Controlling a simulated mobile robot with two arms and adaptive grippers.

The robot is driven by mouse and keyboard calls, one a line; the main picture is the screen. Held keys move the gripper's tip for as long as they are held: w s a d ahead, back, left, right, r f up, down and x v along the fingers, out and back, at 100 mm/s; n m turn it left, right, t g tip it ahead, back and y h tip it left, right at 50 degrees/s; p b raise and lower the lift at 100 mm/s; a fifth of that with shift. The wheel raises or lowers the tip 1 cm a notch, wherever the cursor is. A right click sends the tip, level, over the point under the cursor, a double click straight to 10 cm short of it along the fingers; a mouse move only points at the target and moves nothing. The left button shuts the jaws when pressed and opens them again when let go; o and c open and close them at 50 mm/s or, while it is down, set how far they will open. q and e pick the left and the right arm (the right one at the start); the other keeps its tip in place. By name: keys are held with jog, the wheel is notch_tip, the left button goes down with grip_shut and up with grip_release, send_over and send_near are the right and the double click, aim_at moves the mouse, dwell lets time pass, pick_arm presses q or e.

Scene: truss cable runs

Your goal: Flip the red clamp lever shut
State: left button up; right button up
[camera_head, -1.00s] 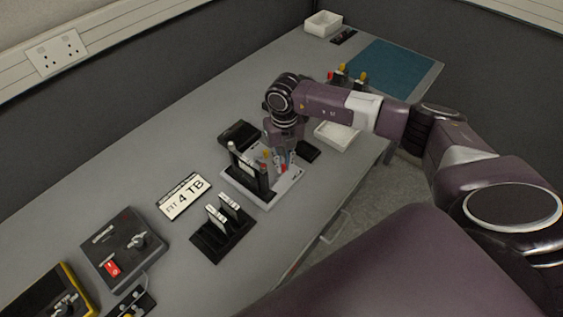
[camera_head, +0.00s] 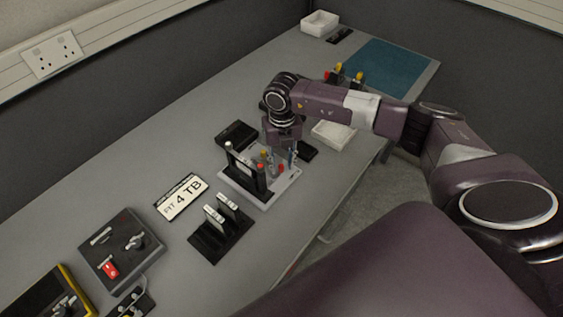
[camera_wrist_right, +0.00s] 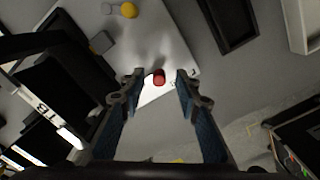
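The red clamp lever's knob (camera_head: 281,168) stands on a white base plate (camera_head: 285,186) at the middle of the bench, with a yellow knob (camera_head: 263,152) close by. My right gripper (camera_head: 280,157) points down over the plate from above. In the right wrist view its two fingers (camera_wrist_right: 159,88) are apart, with the red knob (camera_wrist_right: 158,76) between their tips and a gap on each side. The yellow knob (camera_wrist_right: 128,10) is farther off at the top left. The lever's arm below the red knob is hard to make out. My left gripper is not in view.
A dark upright block (camera_head: 247,172) stands on the plate's left side. A black holder with drives (camera_head: 220,238), a 4 TB label card (camera_head: 181,197) and a grey switch box (camera_head: 122,250) lie to the left. A white tray (camera_head: 333,134) is at the right.

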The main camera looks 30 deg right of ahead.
aim_at(282, 165)
notch_tip(282, 165, up, 12)
dwell(0.6)
dwell(0.5)
